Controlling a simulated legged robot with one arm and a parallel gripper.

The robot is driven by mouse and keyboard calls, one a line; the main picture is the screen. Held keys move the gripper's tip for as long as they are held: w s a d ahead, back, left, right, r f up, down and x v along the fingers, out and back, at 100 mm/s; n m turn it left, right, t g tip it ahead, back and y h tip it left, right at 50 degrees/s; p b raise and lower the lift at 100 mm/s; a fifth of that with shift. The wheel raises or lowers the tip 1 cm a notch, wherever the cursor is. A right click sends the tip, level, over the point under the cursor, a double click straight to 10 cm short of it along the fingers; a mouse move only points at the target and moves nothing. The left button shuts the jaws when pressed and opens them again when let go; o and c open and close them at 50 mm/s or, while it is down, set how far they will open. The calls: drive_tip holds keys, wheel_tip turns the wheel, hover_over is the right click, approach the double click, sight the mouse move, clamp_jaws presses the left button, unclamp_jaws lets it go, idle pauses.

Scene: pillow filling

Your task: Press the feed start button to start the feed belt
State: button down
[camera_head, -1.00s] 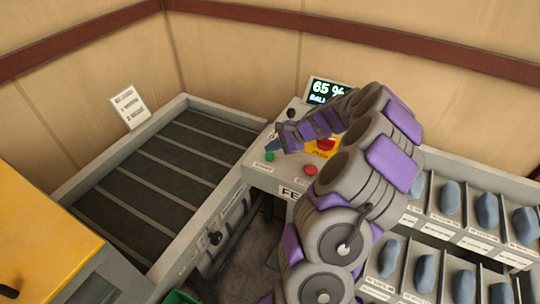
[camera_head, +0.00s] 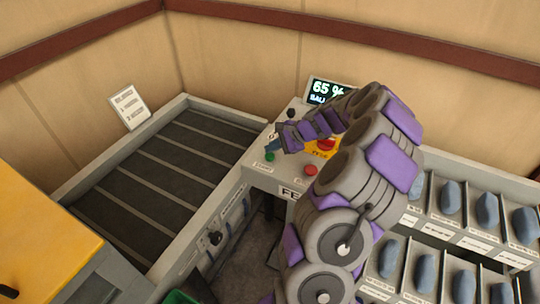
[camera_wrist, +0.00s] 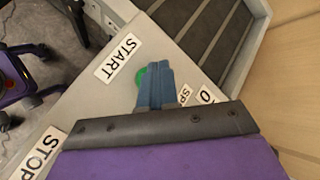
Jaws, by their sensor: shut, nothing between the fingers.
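The green start button (camera_head: 269,157) sits on the near left of the grey control panel (camera_head: 262,182), beside the feed belt. In the wrist view the green button (camera_wrist: 140,75) shows next to a "START" label (camera_wrist: 118,57), partly hidden behind my fingers. My gripper (camera_wrist: 157,70) is shut and empty, its blue fingertips over or just above the button; I cannot tell if they touch it. In the head view my gripper (camera_head: 273,143) points down just above the button. The feed belt (camera_head: 160,180) is a dark slatted bed, empty.
A red button (camera_head: 311,170) lies to the right on the panel, by the "STOP" label (camera_wrist: 38,152). A red knob on a yellow plate (camera_head: 322,147) and a screen reading 65 % (camera_head: 325,91) stand behind. Bins with blue pieces (camera_head: 450,197) fill the right side.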

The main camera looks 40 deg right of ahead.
sight(272, 156)
drive_tip(key=shift+a+f, duration=0.1)
drive_tip(key=shift+f, duration=0.75)
idle(0.9)
drive_tip(key=shift+r, duration=0.1)
drive_tip(key=shift+r+p, duration=0.85)
drive_tip(key=shift+p, duration=0.05)
drive_tip(key=shift+r+p, duration=1.9)
drive_tip(key=shift+r, duration=0.65)
